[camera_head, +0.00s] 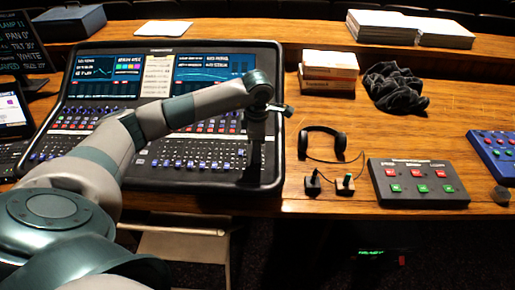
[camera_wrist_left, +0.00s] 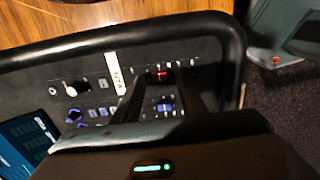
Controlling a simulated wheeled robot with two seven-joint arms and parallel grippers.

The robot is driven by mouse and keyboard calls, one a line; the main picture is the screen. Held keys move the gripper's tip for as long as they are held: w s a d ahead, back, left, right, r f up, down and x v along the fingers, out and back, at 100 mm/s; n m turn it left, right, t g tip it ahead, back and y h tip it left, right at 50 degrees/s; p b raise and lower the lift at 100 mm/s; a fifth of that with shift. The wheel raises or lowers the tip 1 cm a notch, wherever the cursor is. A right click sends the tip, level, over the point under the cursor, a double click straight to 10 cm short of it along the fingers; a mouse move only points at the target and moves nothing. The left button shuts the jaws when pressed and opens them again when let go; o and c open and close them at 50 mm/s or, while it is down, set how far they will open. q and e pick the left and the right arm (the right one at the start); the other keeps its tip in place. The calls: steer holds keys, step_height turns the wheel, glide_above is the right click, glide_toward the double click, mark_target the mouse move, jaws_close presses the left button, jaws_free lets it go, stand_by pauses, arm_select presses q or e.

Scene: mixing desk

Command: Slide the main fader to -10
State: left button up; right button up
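The mixing desk (camera_head: 212,182) has screens at the back and rows of knobs, buttons and faders in front. My left gripper (camera_head: 254,172) points down over its right end, dark against the dark panel. In the left wrist view, the gripper (camera_wrist_left: 161,78) has its two fingers apart, close over the panel. A small red-lit control (camera_wrist_left: 160,73) and a blue-lit control (camera_wrist_left: 165,105) show between them. I cannot tell which control is the main fader, nor its setting. A white label (camera_wrist_left: 118,72) lies beside the fingers. My right gripper is not in view.
Headphones (camera_head: 323,143) and two small switch boxes lie right of the desk. A grey button box (camera_head: 417,183) and a blue one (camera_head: 495,155) sit farther right. A black cloth (camera_head: 395,88) and small boxes (camera_head: 328,70) lie behind. The desk's raised black rim (camera_wrist_left: 215,30) passes near the fingers.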

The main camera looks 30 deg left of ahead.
arm_select(q)
steer(key=shift+r, duration=0.1)
steer(key=shift+r, duration=0.45)
step_height(320, 180, up, 16)
steer(key=s+d+b, duration=0.1)
steer(key=b, duration=0.3)
steer(key=shift+s+r, duration=0.15)
steer(key=shift+s, duration=0.15)
stand_by(0.5)
